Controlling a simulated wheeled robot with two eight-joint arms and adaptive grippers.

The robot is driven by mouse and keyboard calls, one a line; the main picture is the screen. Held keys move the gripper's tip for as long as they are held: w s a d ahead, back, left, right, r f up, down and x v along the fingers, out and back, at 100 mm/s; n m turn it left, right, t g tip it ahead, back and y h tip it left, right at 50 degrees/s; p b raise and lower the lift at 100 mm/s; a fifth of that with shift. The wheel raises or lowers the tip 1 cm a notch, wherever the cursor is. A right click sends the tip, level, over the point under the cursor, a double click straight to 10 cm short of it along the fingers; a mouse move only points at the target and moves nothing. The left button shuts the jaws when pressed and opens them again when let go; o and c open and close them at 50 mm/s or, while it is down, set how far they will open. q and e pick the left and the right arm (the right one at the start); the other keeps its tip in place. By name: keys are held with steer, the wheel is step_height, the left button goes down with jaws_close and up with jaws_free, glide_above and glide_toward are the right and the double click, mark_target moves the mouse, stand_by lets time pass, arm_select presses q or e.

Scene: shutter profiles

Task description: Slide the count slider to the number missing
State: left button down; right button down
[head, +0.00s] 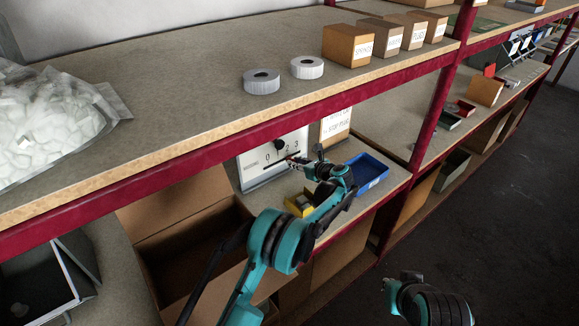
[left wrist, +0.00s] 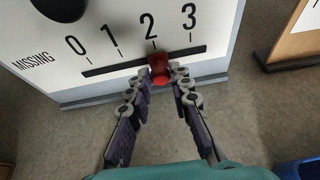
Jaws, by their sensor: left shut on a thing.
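A white count board (left wrist: 225,40) stands upright on the shelf. It bears the word MISSING, the numbers 0 to 3 with tick marks, and a dark slanting slot (left wrist: 105,69). It also shows in the head view (head: 252,163). The red count slider (left wrist: 159,66) sits in the slot below the 2 mark. My left gripper (left wrist: 161,77) is shut on the red slider, one finger on each side. In the head view my left gripper (head: 298,162) is in front of the board and the slider cannot be made out.
A blue bin (head: 370,178) and a yellow bin (head: 293,205) stand close to my left arm. The upper shelf edge (head: 200,150) runs just above the board. A sign (head: 337,124) stands behind. An open cardboard box (head: 185,245) is at lower left.

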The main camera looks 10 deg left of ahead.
arm_select(q)
steer(key=c, duration=1.4)
jaws_free()
steer(key=shift+o, duration=0.2)
steer(key=v, duration=1.2)
